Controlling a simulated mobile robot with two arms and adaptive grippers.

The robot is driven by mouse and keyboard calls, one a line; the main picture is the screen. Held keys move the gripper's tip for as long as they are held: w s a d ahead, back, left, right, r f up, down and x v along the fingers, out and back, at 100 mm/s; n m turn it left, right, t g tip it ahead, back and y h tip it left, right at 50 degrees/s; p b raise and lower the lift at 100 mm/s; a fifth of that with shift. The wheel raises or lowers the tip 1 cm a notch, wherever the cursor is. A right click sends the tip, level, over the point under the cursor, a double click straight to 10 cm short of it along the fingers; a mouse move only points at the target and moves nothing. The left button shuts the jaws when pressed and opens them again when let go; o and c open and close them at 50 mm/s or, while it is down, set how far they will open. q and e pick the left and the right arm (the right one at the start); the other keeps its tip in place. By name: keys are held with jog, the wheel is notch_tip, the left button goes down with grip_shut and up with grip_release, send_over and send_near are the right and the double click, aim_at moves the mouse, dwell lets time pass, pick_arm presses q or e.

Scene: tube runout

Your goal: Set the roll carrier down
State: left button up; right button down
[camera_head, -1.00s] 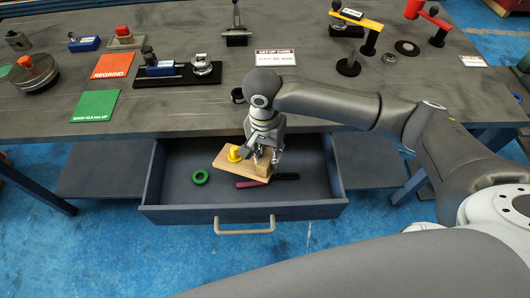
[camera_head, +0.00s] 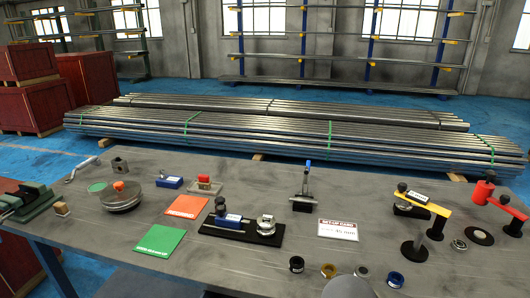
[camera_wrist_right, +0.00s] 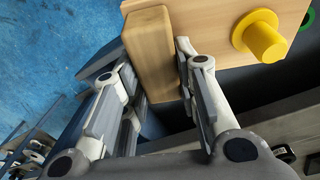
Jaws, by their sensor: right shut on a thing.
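In the right wrist view, my right gripper (camera_wrist_right: 160,75) is shut on the thick wooden block of the roll carrier (camera_wrist_right: 155,55). A flat wooden plate (camera_wrist_right: 215,48) with a yellow flanged peg (camera_wrist_right: 262,38) joins this block on the right. The far end of the carrier is cut off by the frame, and I cannot tell whether its underside touches anything. The head view does not show the carrier or the right gripper's fingers. My left gripper is in neither view.
The workbench (camera_head: 290,225) holds a black roller stand (camera_head: 240,230), green card (camera_head: 160,240), orange card (camera_head: 187,206), set-up card (camera_head: 338,230) and several small rings near its front edge. Part of a green ring (camera_wrist_right: 311,18) shows beside the carrier. Steel tubes lie behind the bench.

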jog(key=w+d+r+n, duration=0.4)
jog(key=d+r+n, duration=0.1)
jog(key=n, duration=0.2)
jog(key=shift+w+r, duration=0.15)
jog(key=shift+w, duration=0.15)
jog(key=shift+s+d, duration=0.1)
